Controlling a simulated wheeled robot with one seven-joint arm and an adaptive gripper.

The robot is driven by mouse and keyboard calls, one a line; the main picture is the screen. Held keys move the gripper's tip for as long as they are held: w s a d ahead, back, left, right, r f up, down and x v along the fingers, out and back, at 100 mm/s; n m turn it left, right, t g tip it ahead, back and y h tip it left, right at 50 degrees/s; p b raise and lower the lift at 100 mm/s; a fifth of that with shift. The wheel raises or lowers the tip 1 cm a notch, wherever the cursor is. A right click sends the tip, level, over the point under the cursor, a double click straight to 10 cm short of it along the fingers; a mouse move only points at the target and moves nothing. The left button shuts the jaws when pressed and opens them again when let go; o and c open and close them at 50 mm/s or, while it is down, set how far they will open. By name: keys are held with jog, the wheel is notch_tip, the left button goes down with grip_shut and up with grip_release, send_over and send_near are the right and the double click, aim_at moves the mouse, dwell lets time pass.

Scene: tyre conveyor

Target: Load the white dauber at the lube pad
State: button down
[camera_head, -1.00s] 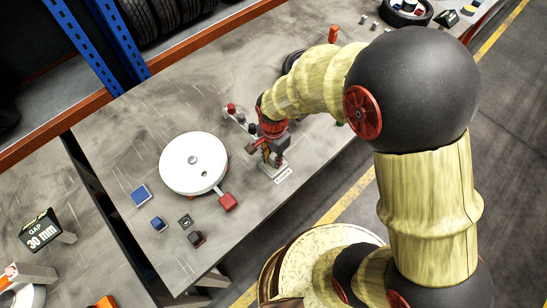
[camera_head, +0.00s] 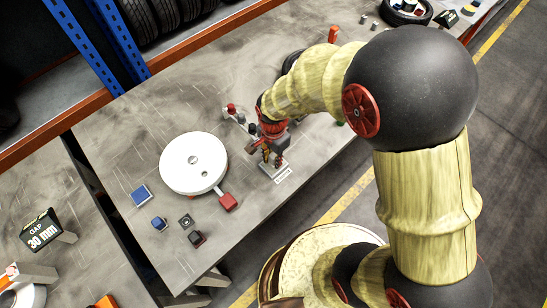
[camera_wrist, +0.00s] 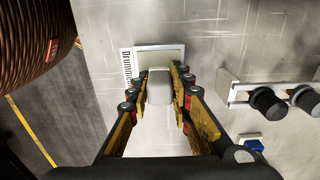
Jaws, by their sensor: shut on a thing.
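The white dauber (camera_wrist: 160,90) is a pale block-like piece between the two fingers of my gripper (camera_wrist: 157,78) in the wrist view. My gripper is shut on it, and the fingers hide its sides. A shallow grey-framed pad (camera_wrist: 165,53), which looks like the lube pad, lies just beyond the fingertips. A white label (camera_wrist: 127,65) stands along its left edge. I cannot tell whether the dauber touches the pad. In the head view my gripper (camera_head: 271,157) is over the pad, near the bench's front edge, and the dauber is not clearly visible.
A rack (camera_wrist: 240,92) with black knobs stands to the right in the wrist view, with a small blue block (camera_wrist: 250,142) near it. In the head view a round white disc (camera_head: 193,163) and several small blocks lie left of my gripper. The bench's back left is clear.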

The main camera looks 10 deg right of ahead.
aim_at(274, 156)
jog(key=shift+r+p, duration=2.6)
jog(key=shift+r, duration=0.9)
